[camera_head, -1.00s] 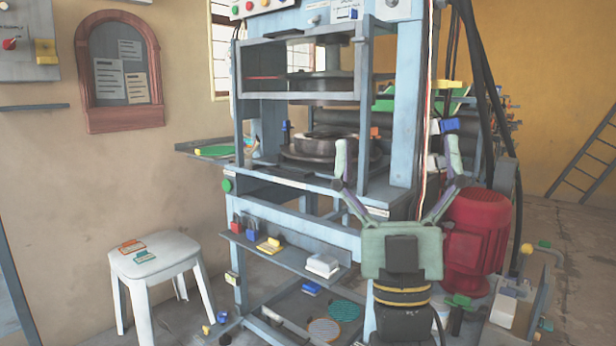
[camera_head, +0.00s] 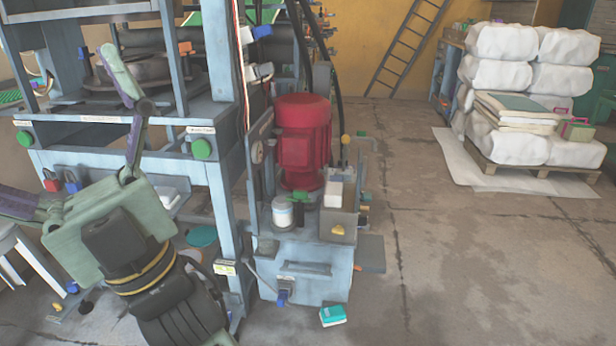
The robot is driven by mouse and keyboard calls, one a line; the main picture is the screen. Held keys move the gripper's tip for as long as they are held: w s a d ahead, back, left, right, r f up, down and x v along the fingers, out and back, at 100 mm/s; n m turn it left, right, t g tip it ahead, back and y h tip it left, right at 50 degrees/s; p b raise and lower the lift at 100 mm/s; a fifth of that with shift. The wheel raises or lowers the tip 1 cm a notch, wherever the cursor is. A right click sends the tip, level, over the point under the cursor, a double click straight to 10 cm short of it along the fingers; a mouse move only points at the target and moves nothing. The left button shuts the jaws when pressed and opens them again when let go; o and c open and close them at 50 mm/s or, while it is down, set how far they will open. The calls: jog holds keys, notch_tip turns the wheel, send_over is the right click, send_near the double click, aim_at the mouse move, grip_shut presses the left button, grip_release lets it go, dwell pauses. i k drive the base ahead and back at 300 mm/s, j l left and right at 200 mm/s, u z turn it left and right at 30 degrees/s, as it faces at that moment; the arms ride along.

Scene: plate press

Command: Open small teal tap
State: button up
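I cannot pick out a clearly teal tap for certain. A small blue tap-like fitting (camera_head: 283,296) sits low on the front of the light blue hydraulic tank unit (camera_head: 322,268). A small green handle-like part (camera_head: 329,200) shows on top of the unit, beside the red motor (camera_head: 302,140). My gripper (camera_head: 62,132) is at the left, tilted, in front of the press frame. Its two fingers are spread wide with nothing between them. It is well to the left of the unit and apart from both fittings.
A teal box (camera_head: 333,315) lies on the floor before the unit. The press frame (camera_head: 222,190) with green round buttons stands left of it. A pallet (camera_head: 540,168) with white sacks is at the back right. The floor at right centre is clear.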

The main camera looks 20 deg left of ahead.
aim_at(367, 198)
jog(key=i+l+u, duration=0.15)
jog(key=l+u, duration=0.2)
jog(key=l, duration=0.25)
jog(key=l+u, duration=0.35)
jog(key=l, duration=0.2)
jog(key=l+u, duration=0.3)
jog(key=l, duration=0.35)
jog(key=i, duration=0.05)
